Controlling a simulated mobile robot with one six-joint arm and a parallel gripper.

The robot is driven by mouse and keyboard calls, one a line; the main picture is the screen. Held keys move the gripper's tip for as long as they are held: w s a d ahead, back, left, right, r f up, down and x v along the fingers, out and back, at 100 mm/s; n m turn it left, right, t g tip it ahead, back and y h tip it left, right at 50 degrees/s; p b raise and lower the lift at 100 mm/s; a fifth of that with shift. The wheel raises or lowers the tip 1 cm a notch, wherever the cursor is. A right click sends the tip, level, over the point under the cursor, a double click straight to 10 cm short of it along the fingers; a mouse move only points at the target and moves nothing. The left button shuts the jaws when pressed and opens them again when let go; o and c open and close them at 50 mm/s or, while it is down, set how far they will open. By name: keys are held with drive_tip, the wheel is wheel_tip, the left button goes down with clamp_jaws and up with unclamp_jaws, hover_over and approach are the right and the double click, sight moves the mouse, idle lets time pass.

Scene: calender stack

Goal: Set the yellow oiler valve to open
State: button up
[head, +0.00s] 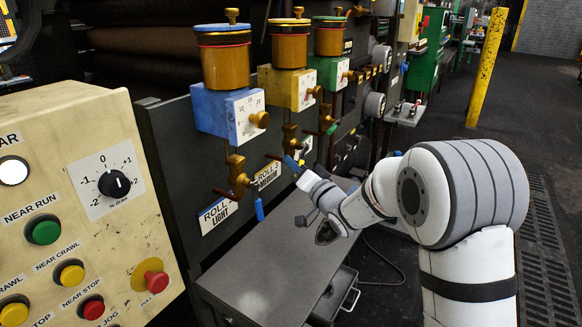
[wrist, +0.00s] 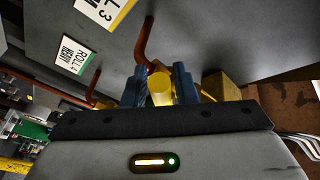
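The yellow oiler (head: 288,88) has a brass cup on a yellow box, second in the row in the head view. Its brass valve (head: 290,135) hangs below on a pipe. The handle's exact angle is hard to tell.
A grey table (head: 265,275) lies below. A cream control panel (head: 90,200) fills the left.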

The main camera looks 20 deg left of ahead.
drive_tip(key=shift+o, duration=1.1)
drive_tip(key=shift+s, duration=0.1)
drive_tip(key=v, duration=0.7)
drive_tip(key=shift+s+d+p, duration=0.2)
drive_tip(key=shift+d+p, duration=0.1)
drive_tip(key=shift+p, duration=0.1)
drive_tip(key=shift+f, duration=0.1)
drive_tip(key=shift+c, duration=0.3)
